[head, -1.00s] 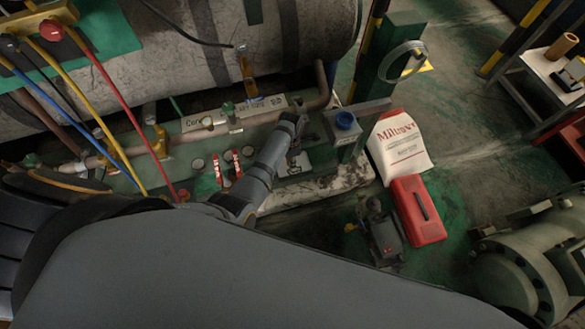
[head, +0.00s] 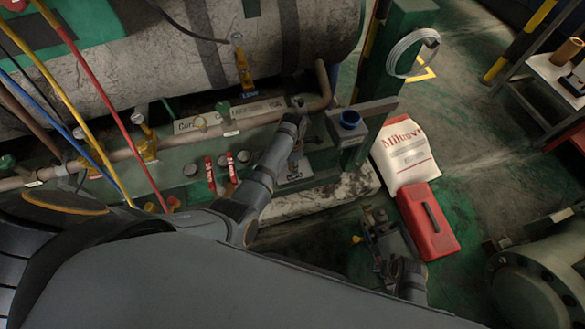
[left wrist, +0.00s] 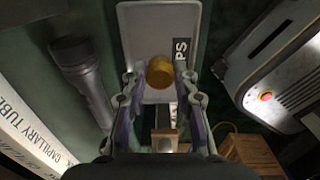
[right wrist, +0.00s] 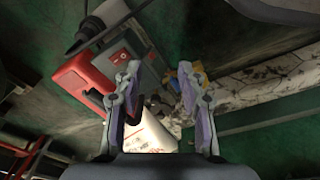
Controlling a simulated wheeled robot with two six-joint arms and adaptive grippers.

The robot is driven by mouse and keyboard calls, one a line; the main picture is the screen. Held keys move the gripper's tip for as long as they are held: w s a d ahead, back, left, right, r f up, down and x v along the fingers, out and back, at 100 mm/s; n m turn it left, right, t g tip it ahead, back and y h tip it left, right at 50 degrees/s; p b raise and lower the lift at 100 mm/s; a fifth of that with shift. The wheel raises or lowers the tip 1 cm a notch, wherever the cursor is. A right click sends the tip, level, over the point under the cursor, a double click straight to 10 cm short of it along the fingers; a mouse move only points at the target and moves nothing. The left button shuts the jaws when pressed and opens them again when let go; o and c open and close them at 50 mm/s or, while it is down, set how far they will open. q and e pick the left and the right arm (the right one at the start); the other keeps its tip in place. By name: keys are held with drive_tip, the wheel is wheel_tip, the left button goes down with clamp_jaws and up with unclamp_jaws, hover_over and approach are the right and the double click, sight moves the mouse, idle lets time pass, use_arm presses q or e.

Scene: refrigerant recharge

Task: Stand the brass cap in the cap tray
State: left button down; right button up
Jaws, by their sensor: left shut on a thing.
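The brass cap (left wrist: 160,72) is a short golden cylinder between the fingertips of my left gripper (left wrist: 160,88), in the left wrist view. The grip is on the cap, though the exact finger contact is unclear. The grey cap tray (left wrist: 141,22), with part of a label showing, lies directly below and around the cap. I cannot tell whether the cap touches the tray floor. In the head view my left gripper (head: 295,160) points down at the bench, and the cap is hidden. My right gripper (right wrist: 157,85) is open and empty, above the floor items.
A dark cylindrical tool (left wrist: 80,70) lies left of the tray. A grey box with a red button (left wrist: 275,80) stands right. Hoses hang at left.

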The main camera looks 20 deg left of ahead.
use_arm(q)
drive_tip(key=shift+f+b, duration=0.3)
drive_tip(key=shift+f, duration=0.2)
use_arm(e)
drive_tip(key=shift+w+a+r, duration=0.15)
drive_tip(key=shift+r, duration=0.4)
drive_tip(key=shift+w+a+r, duration=0.1)
drive_tip(key=shift+a+r, duration=0.05)
drive_tip(key=shift+r, duration=0.45)
drive_tip(key=shift+w+a+r, duration=0.15)
drive_tip(key=shift+r, duration=0.4)
use_arm(q)
drive_tip(key=shift+f, duration=0.15)
drive_tip(key=c, duration=1)
unclamp_jaws()
drive_tip(key=shift+c, duration=0.2)
use_arm(e)
drive_tip(key=shift+r, duration=0.1)
use_arm(q)
drive_tip(key=shift+r, duration=0.4)
wheel_tip(320, 180, up, 12)
drive_tip(key=p, duration=0.4)
drive_tip(key=shift+f, duration=0.25)
use_arm(e)
drive_tip(key=s+d+f, duration=0.3)
drive_tip(key=s+f, duration=0.2)
drive_tip(key=f, duration=0.5)
drive_tip(key=shift+s+f, duration=0.2)
drive_tip(key=shift+s, duration=0.2)
drive_tip(key=shift+s, duration=0.1)
